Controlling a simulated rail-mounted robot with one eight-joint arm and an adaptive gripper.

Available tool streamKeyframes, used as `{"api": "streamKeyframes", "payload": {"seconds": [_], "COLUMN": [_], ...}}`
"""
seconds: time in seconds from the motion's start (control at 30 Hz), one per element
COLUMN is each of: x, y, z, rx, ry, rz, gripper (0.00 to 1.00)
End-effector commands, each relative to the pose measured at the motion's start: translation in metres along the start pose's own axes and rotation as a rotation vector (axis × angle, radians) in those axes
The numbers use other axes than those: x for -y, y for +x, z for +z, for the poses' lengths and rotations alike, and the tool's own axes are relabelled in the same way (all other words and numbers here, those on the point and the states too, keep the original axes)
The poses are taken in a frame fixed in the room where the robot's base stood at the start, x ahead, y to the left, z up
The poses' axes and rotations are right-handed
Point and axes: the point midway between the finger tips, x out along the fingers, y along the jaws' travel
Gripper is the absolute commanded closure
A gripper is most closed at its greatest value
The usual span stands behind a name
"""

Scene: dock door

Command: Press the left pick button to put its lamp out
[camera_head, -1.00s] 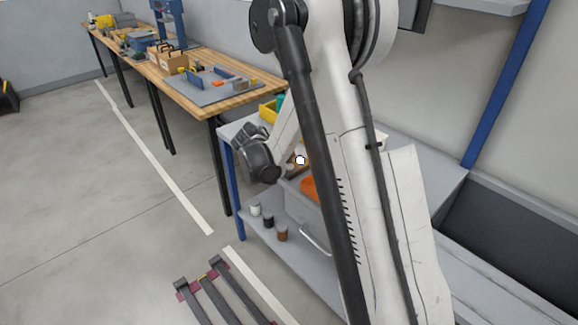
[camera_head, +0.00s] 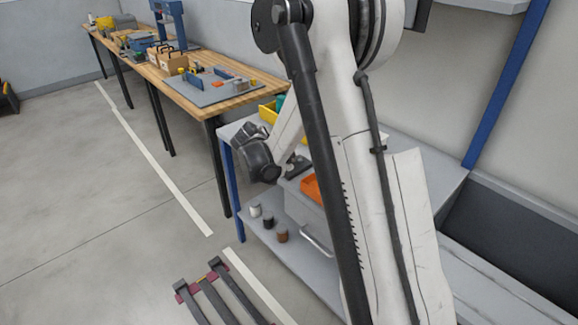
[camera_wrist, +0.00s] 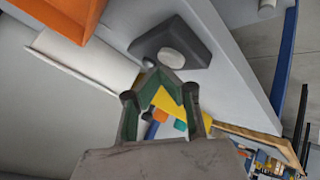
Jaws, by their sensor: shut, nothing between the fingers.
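A dark grey box with a pale round button (camera_wrist: 171,57) lies on the grey shelf top in the wrist view. The button's lamp looks unlit. The box (camera_wrist: 198,52) also shows in the head view (camera_head: 297,166), small and partly hidden by my arm. My gripper (camera_wrist: 164,73) is shut and empty, its fingertips at the near edge of the button in the wrist view. I cannot tell whether they touch it. In the head view my fingers are not clearly seen. No other pick button can be made out.
An orange bin (camera_wrist: 62,14) is beside the box, also in the head view (camera_head: 311,187). A yellow bin (camera_wrist: 172,101) lies beyond the fingers. A wooden workbench (camera_head: 240,89) with tools stands at the back. Small jars (camera_head: 268,223) sit on the lower shelf.

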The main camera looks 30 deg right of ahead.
Motion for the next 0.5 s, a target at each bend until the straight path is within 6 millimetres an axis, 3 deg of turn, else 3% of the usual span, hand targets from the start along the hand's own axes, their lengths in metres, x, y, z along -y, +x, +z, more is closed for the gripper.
{"api": "streamKeyframes", "payload": {"seconds": [0.5], "x": [-0.0068], "y": [-0.0094], "z": [-0.0069], "rx": [0.0], "ry": [0.0], "rz": [0.0], "gripper": [1.0]}}
